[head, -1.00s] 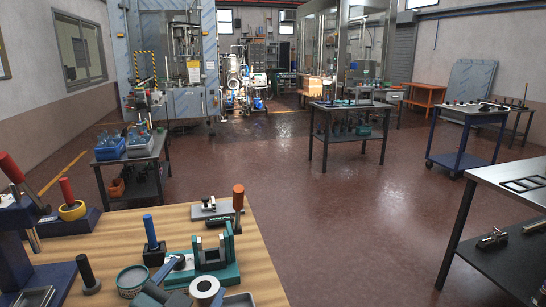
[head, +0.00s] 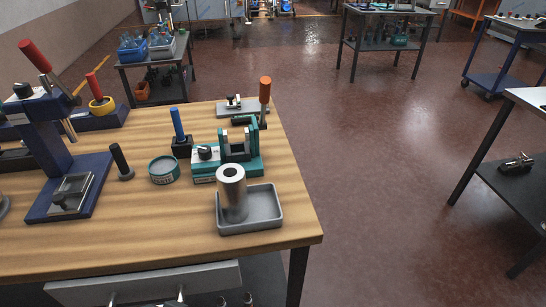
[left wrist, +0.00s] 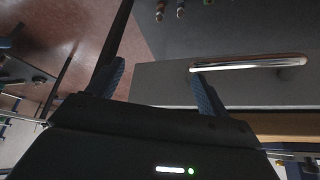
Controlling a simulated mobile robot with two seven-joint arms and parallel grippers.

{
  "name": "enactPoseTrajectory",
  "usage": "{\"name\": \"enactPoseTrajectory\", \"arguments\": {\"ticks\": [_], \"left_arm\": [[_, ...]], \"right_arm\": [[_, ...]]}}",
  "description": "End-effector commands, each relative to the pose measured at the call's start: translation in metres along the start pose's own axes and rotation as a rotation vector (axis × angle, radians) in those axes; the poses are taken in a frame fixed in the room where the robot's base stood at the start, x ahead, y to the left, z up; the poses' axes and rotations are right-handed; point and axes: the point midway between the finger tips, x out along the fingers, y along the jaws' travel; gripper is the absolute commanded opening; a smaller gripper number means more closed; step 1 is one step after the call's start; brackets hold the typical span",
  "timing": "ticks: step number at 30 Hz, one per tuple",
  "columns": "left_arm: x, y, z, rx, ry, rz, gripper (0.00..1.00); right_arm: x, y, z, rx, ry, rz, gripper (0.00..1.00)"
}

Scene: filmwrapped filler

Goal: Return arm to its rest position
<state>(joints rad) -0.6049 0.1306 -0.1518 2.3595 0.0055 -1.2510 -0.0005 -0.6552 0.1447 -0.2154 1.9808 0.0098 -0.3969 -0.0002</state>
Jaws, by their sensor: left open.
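My left gripper (left wrist: 158,70) shows only in the left wrist view. Its two dark blue fingers are spread apart with nothing between them. A grey drawer front (left wrist: 165,85) with a shiny bar handle (left wrist: 250,66) lies beyond the fingers. The right finger overlaps the handle's near end in the picture; whether they touch, I cannot tell. Neither of my arms shows in the head view. A metal cylinder (head: 231,190) stands upright in a grey tray (head: 262,222) on the wooden workbench (head: 150,235).
The bench also holds a blue press (head: 62,165), a teal fixture (head: 240,165), a round tin (head: 163,171) and several handled tools. A grey drawer (head: 150,287) sits under its front edge. Open floor (head: 390,190) lies to the right, before a dark-shelved table (head: 520,180).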

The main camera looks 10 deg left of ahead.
Motion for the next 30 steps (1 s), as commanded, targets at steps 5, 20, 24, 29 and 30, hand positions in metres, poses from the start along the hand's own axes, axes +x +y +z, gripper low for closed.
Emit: {"name": "enactPoseTrajectory", "arguments": {"ticks": [5, 20, 24, 29, 30], "left_arm": [[0.036, 0.012, -0.002, 0.015, 0.137, 0.028, 0.79], [0.081, 0.042, 0.000, 0.027, 0.473, 0.095, 0.79], [0.081, 0.042, 0.000, 0.027, 0.473, 0.095, 0.79], [0.081, 0.042, 0.000, 0.027, 0.473, 0.095, 0.79], [0.081, 0.042, 0.000, 0.027, 0.473, 0.095, 0.79]], "right_arm": [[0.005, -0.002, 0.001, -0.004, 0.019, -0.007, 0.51], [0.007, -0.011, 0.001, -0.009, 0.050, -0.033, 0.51], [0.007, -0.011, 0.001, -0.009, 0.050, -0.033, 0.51], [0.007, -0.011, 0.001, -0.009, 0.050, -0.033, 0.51], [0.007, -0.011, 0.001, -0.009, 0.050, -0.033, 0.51]]}}
